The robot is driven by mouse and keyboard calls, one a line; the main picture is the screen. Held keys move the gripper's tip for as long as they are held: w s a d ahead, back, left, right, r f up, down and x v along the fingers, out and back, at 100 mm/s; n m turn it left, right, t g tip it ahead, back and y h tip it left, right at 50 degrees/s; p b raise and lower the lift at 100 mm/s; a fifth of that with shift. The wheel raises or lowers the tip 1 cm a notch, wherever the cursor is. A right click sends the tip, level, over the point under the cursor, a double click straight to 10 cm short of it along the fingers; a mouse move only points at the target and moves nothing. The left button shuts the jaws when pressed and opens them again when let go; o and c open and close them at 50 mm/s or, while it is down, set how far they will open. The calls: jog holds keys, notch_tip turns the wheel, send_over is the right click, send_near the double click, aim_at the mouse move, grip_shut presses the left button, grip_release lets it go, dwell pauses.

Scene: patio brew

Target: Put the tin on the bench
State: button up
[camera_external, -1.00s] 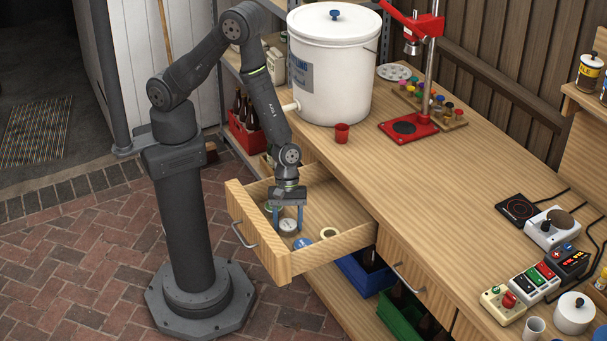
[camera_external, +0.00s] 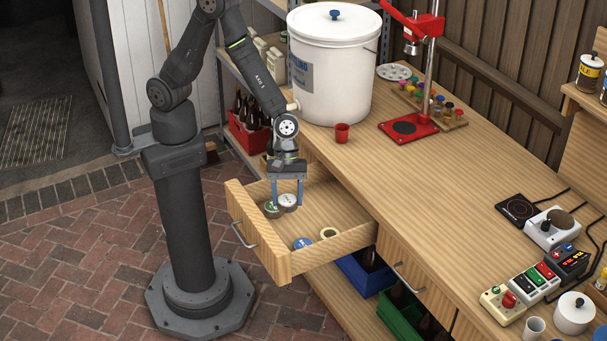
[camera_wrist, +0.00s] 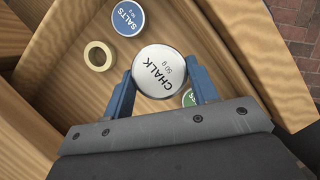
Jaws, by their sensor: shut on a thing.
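My gripper (camera_external: 287,190) is shut on a round silver tin with a white lid (camera_external: 287,201). In the wrist view the tin (camera_wrist: 160,71) reads "CHALK 50 g" and sits between the blue fingers (camera_wrist: 163,90). It is held above the floor of the open drawer (camera_external: 322,209). A blue tin (camera_external: 302,243) lies in the drawer and reads "SALTS" in the wrist view (camera_wrist: 128,17). The wooden bench (camera_external: 430,190) is to the right of the drawer.
A cream ring (camera_external: 328,233) lies in the drawer. The middle of the bench is clear.

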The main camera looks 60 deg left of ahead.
jog(key=w+d+r+n+t, duration=0.2)
jog(key=w+d+r+n, duration=0.2)
jog(key=w+d+r, duration=0.55)
jog(key=w+d+r+n+t, duration=0.1)
jog(key=w+d+r+n, duration=0.35)
jog(key=w, duration=1.05)
send_over(412, 172)
jog(key=a, duration=0.1)
jog(key=f, duration=0.3)
jog(key=shift+s+a+f+n, duration=0.1)
jog(key=shift+s+f+n, duration=0.15)
jog(key=shift+s+f, duration=0.1)
jog(key=shift+w+f, duration=0.1)
jog(key=shift+w, duration=0.05)
jog(key=shift+f, duration=1.95)
jog(key=shift+f, duration=0.1)
jog(key=o, duration=1)
